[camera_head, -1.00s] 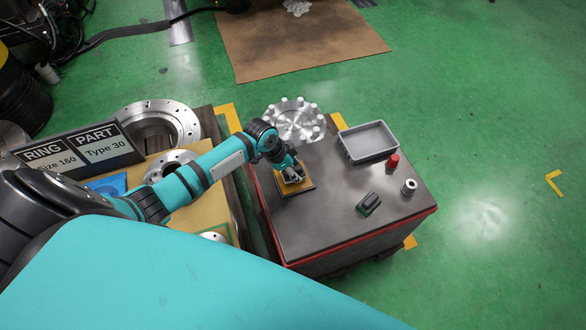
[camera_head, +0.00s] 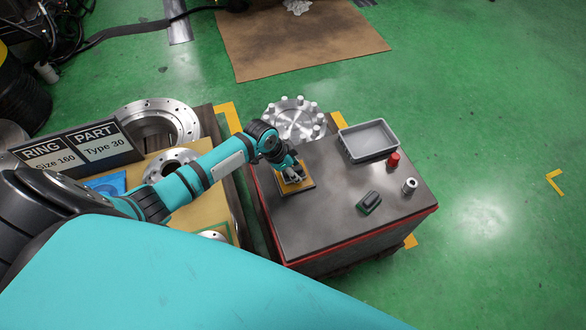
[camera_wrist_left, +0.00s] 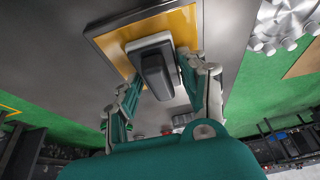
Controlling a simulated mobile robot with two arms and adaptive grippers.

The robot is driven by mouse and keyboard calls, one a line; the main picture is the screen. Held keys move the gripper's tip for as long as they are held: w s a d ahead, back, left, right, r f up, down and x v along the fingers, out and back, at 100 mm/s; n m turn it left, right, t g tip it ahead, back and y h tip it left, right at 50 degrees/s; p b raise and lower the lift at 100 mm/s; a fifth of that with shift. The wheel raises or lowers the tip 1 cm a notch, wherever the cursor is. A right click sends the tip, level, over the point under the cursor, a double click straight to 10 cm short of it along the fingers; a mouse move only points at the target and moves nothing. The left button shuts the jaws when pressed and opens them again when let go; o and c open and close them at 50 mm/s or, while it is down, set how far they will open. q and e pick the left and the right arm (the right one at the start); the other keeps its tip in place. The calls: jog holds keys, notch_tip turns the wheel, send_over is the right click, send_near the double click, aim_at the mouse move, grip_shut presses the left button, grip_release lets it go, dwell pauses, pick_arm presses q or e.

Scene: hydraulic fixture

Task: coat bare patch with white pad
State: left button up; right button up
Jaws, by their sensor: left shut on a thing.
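My left gripper (camera_head: 293,173) is over the far left part of the dark table top. In the left wrist view its fingers (camera_wrist_left: 160,95) are shut on the dark handle of the white pad (camera_wrist_left: 150,44). The pad is over a yellow plate (camera_wrist_left: 112,42) with a dark frame. In the head view, the plate (camera_head: 305,185) lies near the table's left edge, partly hidden by the gripper. I cannot tell whether the pad touches the plate. My right gripper is not in view.
The table (camera_head: 330,220) also holds a grey tray (camera_head: 368,140), a red item (camera_head: 393,159), a metal cylinder (camera_head: 410,185) and a dark-handled block with a green base (camera_head: 368,202). A metal flange with pegs (camera_head: 294,119) stands behind. The table's front middle is clear.

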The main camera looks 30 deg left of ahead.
pick_arm(q)
jog(key=shift+s+f, duration=0.1)
jog(key=shift+f, duration=0.05)
dwell(1.3)
jog(key=shift+p, duration=0.35)
notch_tip(320, 180, up, 7)
jog(key=p, duration=0.7)
dwell(0.5)
